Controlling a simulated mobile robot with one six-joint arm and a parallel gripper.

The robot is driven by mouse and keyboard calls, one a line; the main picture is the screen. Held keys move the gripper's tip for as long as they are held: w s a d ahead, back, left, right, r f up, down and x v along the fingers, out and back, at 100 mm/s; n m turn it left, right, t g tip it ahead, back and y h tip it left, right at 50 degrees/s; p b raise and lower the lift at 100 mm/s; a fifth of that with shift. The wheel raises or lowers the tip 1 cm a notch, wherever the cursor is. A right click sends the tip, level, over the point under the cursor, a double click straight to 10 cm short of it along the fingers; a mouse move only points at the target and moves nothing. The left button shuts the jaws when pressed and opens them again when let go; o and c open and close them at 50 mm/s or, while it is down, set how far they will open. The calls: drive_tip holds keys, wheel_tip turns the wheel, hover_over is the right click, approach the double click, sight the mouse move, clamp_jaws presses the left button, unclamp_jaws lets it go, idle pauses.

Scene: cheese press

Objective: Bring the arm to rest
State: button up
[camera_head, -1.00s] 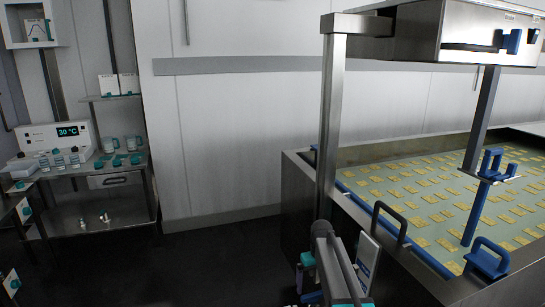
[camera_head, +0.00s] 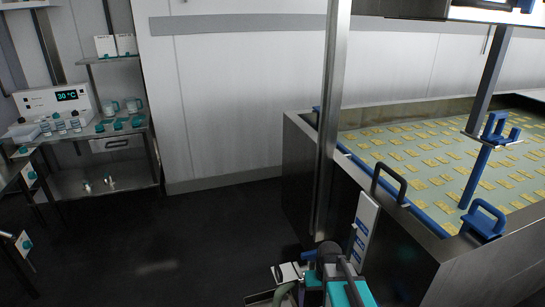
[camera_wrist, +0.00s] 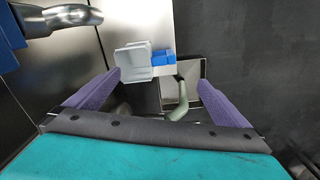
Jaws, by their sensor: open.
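My gripper (camera_wrist: 156,75) shows in the wrist view as two purple fingers spread wide apart. It is open, and I see nothing held between the fingers. Beyond the fingers are a pale grey box-like holder (camera_wrist: 133,62) with a blue part (camera_wrist: 162,58) beside it, and a pale green curved piece (camera_wrist: 178,100) in front of a grey tray-like surface. In the head view my arm, grey and teal, is at the bottom centre, near the vat's front left corner. The fingertips cannot be made out clearly there.
A steel vat (camera_head: 425,265) with yellow pieces in pale liquid fills the right side. A steel post (camera_head: 333,120) and a black handle (camera_head: 389,182) are close to my arm. A lab bench (camera_head: 135,130) with bottles stands at the left. The dark floor (camera_head: 215,235) between is clear.

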drive_tip(key=s+f+g+p, duration=0.1)
drive_tip(key=s+f, duration=0.4)
drive_tip(key=s, duration=0.5)
drive_tip(key=s+f+g+p, duration=0.1)
drive_tip(key=s+f+g, duration=0.1)
drive_tip(key=s+f, duration=0.3)
drive_tip(key=s+f+g+p, duration=0.1)
drive_tip(key=s+f, duration=0.4)
drive_tip(key=s, duration=0.9)
drive_tip(key=shift+s+f+m+g+p, duration=0.3)
drive_tip(key=shift+g+p, duration=0.05)
drive_tip(key=shift+g, duration=0.35)
